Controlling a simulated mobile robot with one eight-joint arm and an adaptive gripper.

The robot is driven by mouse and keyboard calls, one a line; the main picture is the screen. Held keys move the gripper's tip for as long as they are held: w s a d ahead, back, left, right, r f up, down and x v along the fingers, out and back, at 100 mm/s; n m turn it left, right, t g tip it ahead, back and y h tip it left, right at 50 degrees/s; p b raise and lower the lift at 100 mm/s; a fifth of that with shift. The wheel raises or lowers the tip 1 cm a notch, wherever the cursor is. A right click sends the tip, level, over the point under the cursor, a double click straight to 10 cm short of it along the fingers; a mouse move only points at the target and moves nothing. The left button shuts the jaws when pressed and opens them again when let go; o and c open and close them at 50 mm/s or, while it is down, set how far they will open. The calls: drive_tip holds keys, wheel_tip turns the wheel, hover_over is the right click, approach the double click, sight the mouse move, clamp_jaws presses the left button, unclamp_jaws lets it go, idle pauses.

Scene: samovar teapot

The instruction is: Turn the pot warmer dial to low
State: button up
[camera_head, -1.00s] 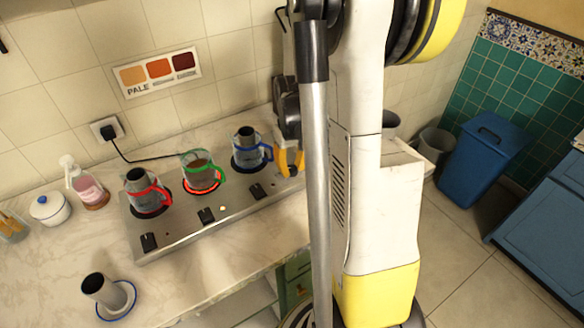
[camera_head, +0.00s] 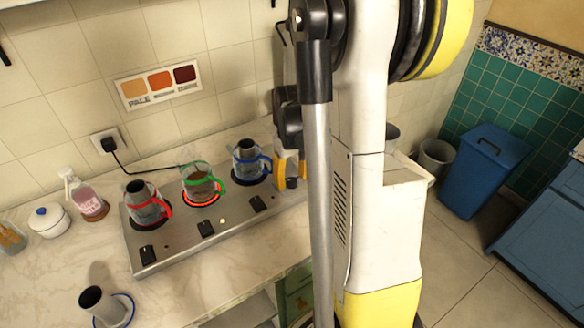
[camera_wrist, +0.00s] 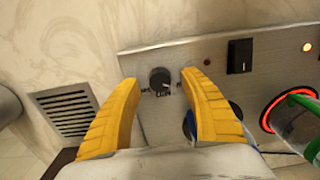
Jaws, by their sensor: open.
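The pot warmer (camera_head: 175,240) is a long metal plate on the counter with three glass pots on it. In the head view the dial (camera_head: 292,183) is a small dark knob at the right end. My gripper (camera_wrist: 161,77) is open, its yellow fingers on either side of the dial with visible gaps. In the head view my gripper (camera_head: 291,168) is partly hidden behind my arm.
Black rocker switches (camera_head: 206,228) line the warmer's front, one close to the dial in the wrist view (camera_wrist: 239,56). The green-handled pot (camera_head: 198,185) stands on a glowing red ring. The blue-handled pot (camera_head: 247,162) is nearest my gripper.

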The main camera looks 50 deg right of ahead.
sight(291, 181)
wheel_tip(291, 181, up, 11)
idle(0.3)
drive_tip(key=shift+a+r, duration=0.1)
idle(0.4)
drive_tip(key=s+a+r+n+t, duration=0.1)
drive_tip(key=s+a+r+t, duration=0.1)
drive_tip(key=a, duration=1)
drive_tip(key=s+a+r+n+t, duration=0.1)
drive_tip(key=s+a+t, duration=0.2)
drive_tip(key=a, duration=1)
drive_tip(key=shift+s+a+r+n+t, duration=0.15)
drive_tip(key=shift+s+r+n+t, duration=0.2)
drive_tip(key=shift+t, duration=0.65)
